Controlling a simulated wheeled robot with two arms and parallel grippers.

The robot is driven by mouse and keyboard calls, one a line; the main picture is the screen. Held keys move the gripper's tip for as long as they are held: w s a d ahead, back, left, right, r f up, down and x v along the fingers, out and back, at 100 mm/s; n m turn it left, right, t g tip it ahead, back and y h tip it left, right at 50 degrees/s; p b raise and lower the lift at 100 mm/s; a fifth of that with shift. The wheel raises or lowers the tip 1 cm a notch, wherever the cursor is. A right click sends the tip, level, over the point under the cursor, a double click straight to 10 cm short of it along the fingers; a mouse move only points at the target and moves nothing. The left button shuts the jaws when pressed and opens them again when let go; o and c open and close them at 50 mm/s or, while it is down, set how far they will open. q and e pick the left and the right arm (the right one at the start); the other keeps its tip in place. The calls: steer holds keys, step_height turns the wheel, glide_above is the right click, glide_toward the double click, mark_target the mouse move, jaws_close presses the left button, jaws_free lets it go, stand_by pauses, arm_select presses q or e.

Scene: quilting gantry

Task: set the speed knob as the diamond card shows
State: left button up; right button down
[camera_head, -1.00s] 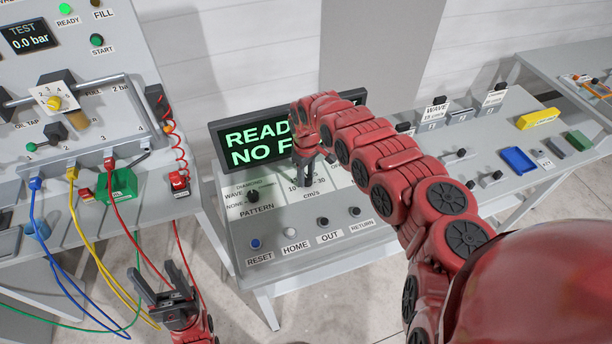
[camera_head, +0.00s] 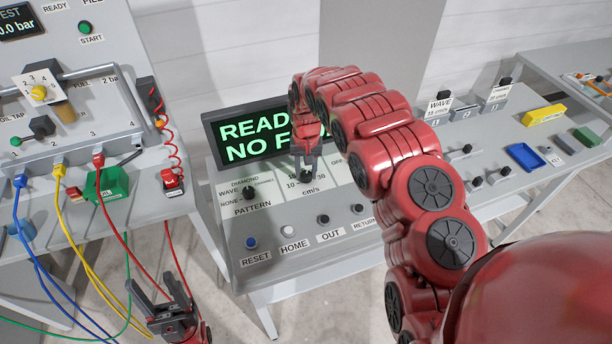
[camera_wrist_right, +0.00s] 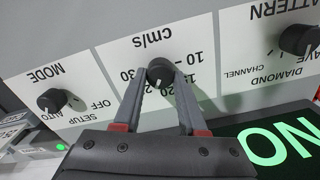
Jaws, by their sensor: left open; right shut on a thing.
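The speed knob (camera_wrist_right: 160,72) is a round black knob on the cm/s dial, shown upside down in the right wrist view. My right gripper (camera_wrist_right: 160,80) has its two fingers closed on either side of it. In the head view the same gripper (camera_head: 306,168) reaches down onto the dial, and the arm covers part of it. The knob's pointer direction is not clear. My left gripper (camera_head: 155,278) is open and empty, low at the left.
The pattern knob (camera_head: 249,193) and the mode knob (camera_wrist_right: 50,101) flank the speed dial. A row of buttons, including RESET (camera_head: 251,243), lies in front. The display (camera_head: 245,137) is partly covered by my arm. Cables hang from the left bench near my left gripper.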

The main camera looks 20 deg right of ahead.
steer(key=shift+m+b, duration=0.4)
steer(key=shift+m, duration=0.4)
steer(key=shift+r, duration=0.1)
steer(key=shift+c, duration=2.3)
jaws_free()
step_height(320, 180, up, 12)
steer(key=p, duration=1.2)
step_height(320, 180, up, 5)
glide_above(307, 172)
steer(key=shift+s+a+r, duration=0.1)
steer(key=shift+a, duration=0.05)
